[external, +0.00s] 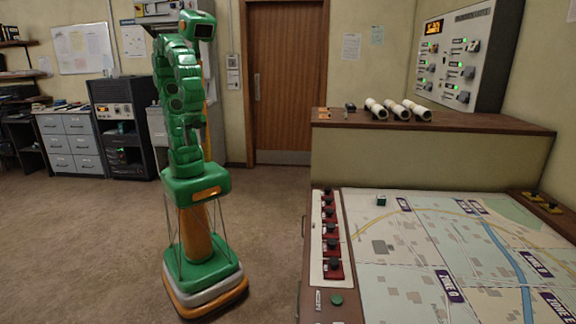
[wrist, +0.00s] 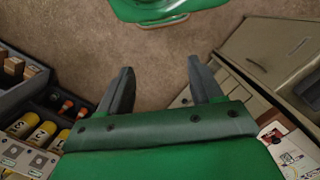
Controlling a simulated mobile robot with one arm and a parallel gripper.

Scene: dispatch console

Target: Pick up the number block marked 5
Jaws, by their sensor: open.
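A small dark green block with a pale top (external: 381,200) sits on the map table (external: 400,285) near its back left edge in the external view. Its marking is too small to read, so I cannot tell whether it is the 5. My gripper (wrist: 160,66) is open in the wrist view, with two dark fingers apart and nothing between them. It is above the brown floor, well away from the map table. In the external view my arm is folded upright left of the table, and the fingers are hard to make out.
A row of dark knobs on red bases (external: 331,233) lines the table's left edge. A raised wooden counter behind holds white rolls (external: 397,110).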

